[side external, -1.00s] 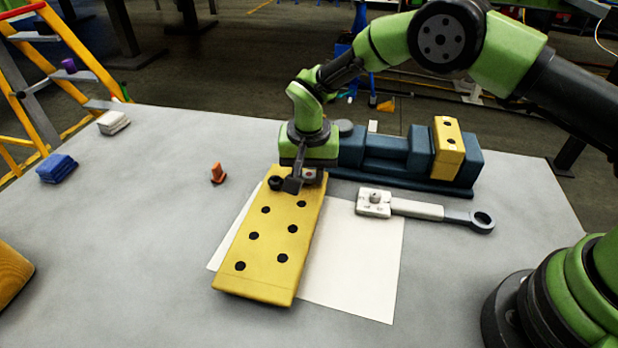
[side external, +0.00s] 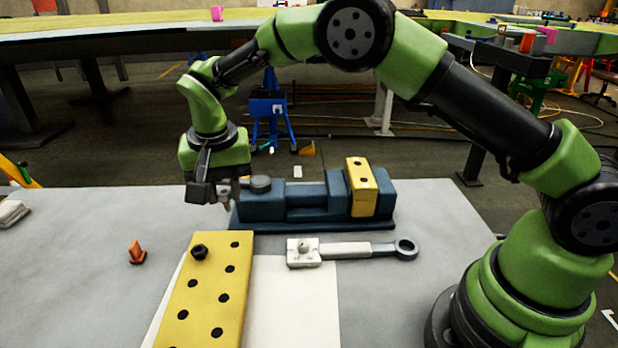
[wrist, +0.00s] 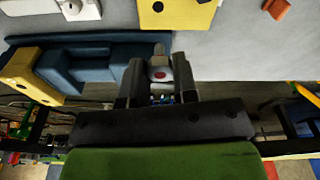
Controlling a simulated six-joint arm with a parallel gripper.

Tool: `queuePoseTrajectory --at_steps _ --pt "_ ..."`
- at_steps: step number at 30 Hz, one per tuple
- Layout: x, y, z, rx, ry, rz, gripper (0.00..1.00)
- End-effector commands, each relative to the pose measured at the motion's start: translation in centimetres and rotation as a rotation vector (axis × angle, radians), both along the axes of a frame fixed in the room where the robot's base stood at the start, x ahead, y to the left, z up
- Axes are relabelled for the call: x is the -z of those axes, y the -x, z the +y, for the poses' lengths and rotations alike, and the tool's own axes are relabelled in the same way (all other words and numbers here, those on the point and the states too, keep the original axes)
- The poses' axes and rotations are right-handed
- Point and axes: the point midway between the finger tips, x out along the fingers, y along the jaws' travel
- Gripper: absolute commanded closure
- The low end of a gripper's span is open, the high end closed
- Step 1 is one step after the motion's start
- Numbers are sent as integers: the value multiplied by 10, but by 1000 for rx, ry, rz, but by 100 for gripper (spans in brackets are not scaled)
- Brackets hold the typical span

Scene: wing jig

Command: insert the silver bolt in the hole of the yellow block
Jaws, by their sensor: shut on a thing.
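My gripper (side external: 212,192) is raised behind the far end of the long yellow plate (side external: 187,300), left of the blue vise. In the wrist view my gripper (wrist: 159,85) is shut on a small silver piece with a red dot (wrist: 158,70), which looks like the silver bolt. Its narrow tip points down in the side view, clear of the table. The long plate has several dark holes and a black bolt head (side external: 200,252) near its far end. A smaller yellow block (side external: 361,188) with dark holes stands in the vise's right end.
The blue vise (side external: 305,200) stands at the table's back edge. A white block with a knob (side external: 303,253) and a grey ring-ended tool (side external: 380,248) lie in front of it. An orange piece (side external: 137,252) stands at left. White paper (side external: 290,310) lies beside and under the plate.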

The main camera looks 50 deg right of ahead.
Motion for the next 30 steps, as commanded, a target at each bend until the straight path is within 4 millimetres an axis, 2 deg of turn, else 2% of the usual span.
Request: queuePoseTrajectory --at_steps 20,23,25,29,30 --pt "0 -1 -3 5 -1 0 96" --pt "-4 -3 -18 32 0 -1 96" --pt "-10 -5 -38 68 -1 -2 96" --pt "-23 -4 -96 169 -1 -2 96" --pt "-28 -1 -116 204 -2 -1 96"
